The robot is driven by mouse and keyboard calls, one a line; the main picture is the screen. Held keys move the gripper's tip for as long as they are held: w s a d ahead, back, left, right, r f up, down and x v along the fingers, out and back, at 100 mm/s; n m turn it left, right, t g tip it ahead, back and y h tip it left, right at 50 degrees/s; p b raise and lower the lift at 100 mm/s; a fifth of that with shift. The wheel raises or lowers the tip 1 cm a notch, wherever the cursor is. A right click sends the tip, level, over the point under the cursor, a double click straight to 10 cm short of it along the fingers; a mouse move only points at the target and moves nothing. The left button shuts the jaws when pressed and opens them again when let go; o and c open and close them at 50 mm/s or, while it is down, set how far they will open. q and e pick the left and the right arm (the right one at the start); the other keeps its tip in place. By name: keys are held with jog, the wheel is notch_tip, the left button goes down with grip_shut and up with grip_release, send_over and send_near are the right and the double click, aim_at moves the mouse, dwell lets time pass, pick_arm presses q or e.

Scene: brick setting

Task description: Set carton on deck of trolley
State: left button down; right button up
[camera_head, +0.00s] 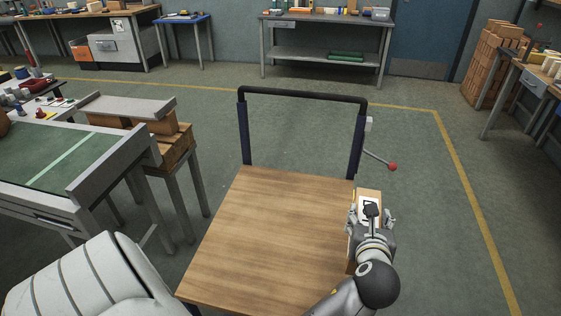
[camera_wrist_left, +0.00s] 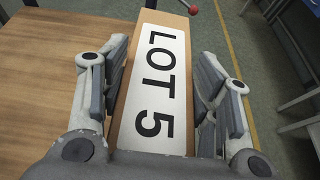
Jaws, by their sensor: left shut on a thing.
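The carton (camera_head: 367,192) is a long brown box with a white label. In the left wrist view the carton (camera_wrist_left: 172,21) shows "LOT 5" on the label. My left gripper (camera_head: 371,214) is shut on it, with one finger on each long side. The trolley has a wooden deck (camera_head: 262,228), a dark push handle at its far end and nothing on the visible deck. The carton is at the deck's right edge, with deck to its left and floor to its right. I cannot tell whether it touches the deck. My right gripper is not in view.
A lever with a red knob (camera_head: 392,167) sticks out right of the handle (camera_head: 300,94). A green-topped table (camera_head: 70,160) and a stand with wooden blocks (camera_head: 172,150) are close on the left. Floor on the right is clear up to a workbench (camera_head: 530,85).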

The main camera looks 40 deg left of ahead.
pick_arm(q)
jog(key=shift+w+d+r, duration=0.3)
jog(key=shift+w+d, duration=0.15)
jog(key=shift+w, duration=0.3)
jog(key=shift+a, duration=0.2)
jog(key=s+a+f+b, duration=0.1)
jog(key=s+a+f, duration=0.2)
jog(key=a+f, duration=0.9)
jog(key=shift+s+a+f+b, duration=0.15)
jog(key=shift+a+f+b, duration=0.2)
jog(key=shift+a+f, duration=0.1)
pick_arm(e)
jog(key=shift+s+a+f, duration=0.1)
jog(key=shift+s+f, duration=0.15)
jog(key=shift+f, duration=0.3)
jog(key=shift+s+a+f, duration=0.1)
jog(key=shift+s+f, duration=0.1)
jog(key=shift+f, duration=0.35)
pick_arm(q)
jog(key=c, duration=0.8)
grip_release()
jog(key=shift+s+f, duration=0.1)
jog(key=shift+f, duration=0.05)
jog(key=o, duration=0.3)
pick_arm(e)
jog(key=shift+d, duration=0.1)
